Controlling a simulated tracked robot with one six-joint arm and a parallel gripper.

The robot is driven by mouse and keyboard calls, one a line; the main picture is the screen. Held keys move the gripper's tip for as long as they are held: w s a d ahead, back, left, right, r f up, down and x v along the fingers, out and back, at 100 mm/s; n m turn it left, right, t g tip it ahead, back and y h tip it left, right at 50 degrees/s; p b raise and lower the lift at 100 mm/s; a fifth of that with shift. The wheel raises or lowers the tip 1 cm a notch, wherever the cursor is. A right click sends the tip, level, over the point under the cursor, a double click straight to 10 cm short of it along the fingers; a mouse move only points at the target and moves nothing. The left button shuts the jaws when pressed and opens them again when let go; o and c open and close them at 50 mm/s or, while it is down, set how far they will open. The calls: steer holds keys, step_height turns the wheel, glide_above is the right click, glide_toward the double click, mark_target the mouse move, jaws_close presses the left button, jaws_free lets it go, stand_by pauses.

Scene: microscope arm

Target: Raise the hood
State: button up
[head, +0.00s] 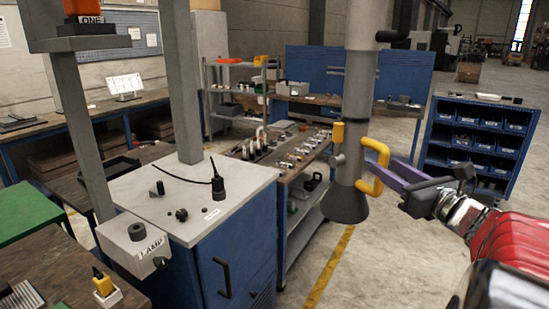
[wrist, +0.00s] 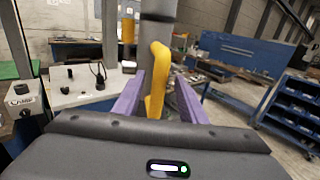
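The hood (head: 347,203) is a dark grey cone at the bottom of a vertical grey pipe (head: 360,85). A yellow bent handle (head: 381,168) sticks out from the pipe's right side just above the cone. My gripper (head: 388,167) reaches in from the right with its purple fingers at the handle. In the wrist view, the handle (wrist: 159,70) stands between the two fingers of my gripper (wrist: 160,76), with a gap visible on each side. The gripper is open. The wrist body hides the hood's lower part in the wrist view.
A blue cabinet (head: 235,250) with a pale top stands to the left, with a box marked LAMP (head: 133,250) beside it. A tool-covered bench (head: 270,165) is behind the pipe. A blue bin rack (head: 480,140) stands right. Floor between is clear.

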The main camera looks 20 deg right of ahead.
mark_target(355, 169)
steer(key=shift+w, duration=1.45)
steer(key=shift+c, duration=0.4)
jaws_close()
